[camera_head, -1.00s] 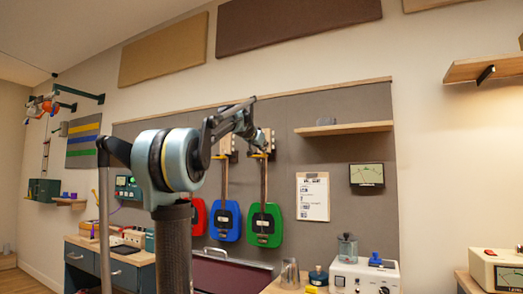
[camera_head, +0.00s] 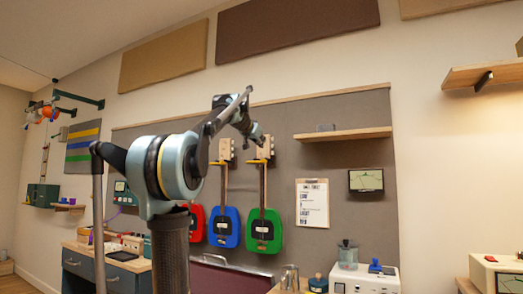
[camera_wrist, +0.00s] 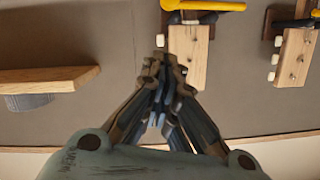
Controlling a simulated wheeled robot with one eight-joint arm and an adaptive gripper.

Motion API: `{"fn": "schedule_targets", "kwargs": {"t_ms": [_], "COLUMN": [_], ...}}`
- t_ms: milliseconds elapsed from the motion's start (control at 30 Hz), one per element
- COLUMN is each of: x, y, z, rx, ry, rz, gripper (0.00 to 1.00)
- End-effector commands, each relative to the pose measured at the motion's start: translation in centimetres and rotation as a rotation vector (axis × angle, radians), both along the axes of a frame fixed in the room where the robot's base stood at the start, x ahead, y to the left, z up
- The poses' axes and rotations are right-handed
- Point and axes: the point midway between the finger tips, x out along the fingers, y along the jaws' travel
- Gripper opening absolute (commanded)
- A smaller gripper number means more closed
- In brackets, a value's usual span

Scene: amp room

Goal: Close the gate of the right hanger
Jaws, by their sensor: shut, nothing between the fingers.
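The right hanger holds the green guitar (camera_head: 264,231) against the grey wall panel. The guitar's wooden headstock (camera_head: 265,148) shows just below and right of my gripper (camera_head: 259,139). The right hanger's yellow gate (camera_head: 254,161) sticks out to the left below the headstock. In the wrist view, which is upside down, this yellow gate (camera_wrist: 212,5) is at the top edge, partly cut off, by the headstock (camera_wrist: 189,58). My gripper (camera_wrist: 166,68) is shut and empty beside that headstock, apart from the gate. I cannot tell how far the gate is open.
The left hanger with the blue guitar (camera_head: 224,228) is close by, its yellow gate (camera_head: 217,163) level with the other. A red guitar (camera_head: 197,222) hangs further left. A wooden shelf (camera_head: 343,134) juts out to the right. A clipboard (camera_head: 312,204) hangs below it.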

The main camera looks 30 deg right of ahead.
Motion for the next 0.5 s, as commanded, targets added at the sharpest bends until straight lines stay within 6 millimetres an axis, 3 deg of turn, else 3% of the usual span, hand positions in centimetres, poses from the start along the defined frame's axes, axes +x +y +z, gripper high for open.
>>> {"fn": "schedule_targets", "kwargs": {"t_ms": [200,500], "x": [-1.9,-3.0], "y": [3.1,4.7], "z": [0.9,1.4], "rx": [-0.001,-0.001], "ry": [0.001,0.000], "rz": [0.000,0.000], "gripper": [0.00,0.00]}}
